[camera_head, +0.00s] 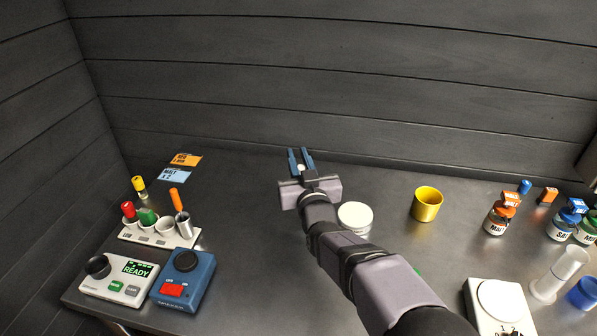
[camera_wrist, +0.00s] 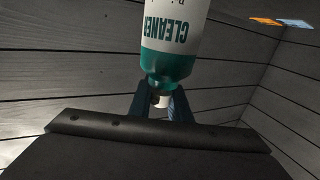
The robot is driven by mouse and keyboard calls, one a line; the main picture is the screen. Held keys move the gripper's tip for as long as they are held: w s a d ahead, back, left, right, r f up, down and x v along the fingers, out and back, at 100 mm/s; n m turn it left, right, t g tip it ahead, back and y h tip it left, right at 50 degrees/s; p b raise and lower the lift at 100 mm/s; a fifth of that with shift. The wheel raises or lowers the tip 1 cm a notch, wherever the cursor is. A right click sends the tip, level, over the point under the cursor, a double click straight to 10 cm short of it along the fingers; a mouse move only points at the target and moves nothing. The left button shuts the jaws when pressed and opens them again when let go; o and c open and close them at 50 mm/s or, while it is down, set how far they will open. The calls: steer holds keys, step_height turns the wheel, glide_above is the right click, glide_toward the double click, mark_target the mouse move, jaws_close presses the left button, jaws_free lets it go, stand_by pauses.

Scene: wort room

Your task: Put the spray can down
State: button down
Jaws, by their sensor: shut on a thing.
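The spray can (camera_wrist: 172,45) is white and teal with "CLEANER" lettering, upside down in the wrist view. Its top edge runs out of that picture. My gripper (camera_head: 301,158) has blue fingers, which also show in the wrist view (camera_wrist: 161,104). They are shut on the can's narrow end, with a small whitish part between them. In the head view a small pale spot shows between the fingers; the can's body cannot be made out there. Whether the can touches the table cannot be told.
A rack (camera_head: 160,232) with coloured items and two devices stand left. Labelled jars (camera_head: 497,219) stand right. Bare table (camera_head: 245,215) lies left of my gripper.

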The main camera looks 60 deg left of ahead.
steer(key=shift+f+p, duration=0.35)
steer(key=shift+f, duration=1.5)
steer(key=shift+f, duration=0.2)
steer(key=c, duration=1.6)
jaws_free()
steer(key=shift+f, duration=0.1)
steer(key=shift+c, duration=0.2)
steer(key=b+v, duration=0.2)
steer(key=v, duration=1)
steer(key=shift+b, duration=0.35)
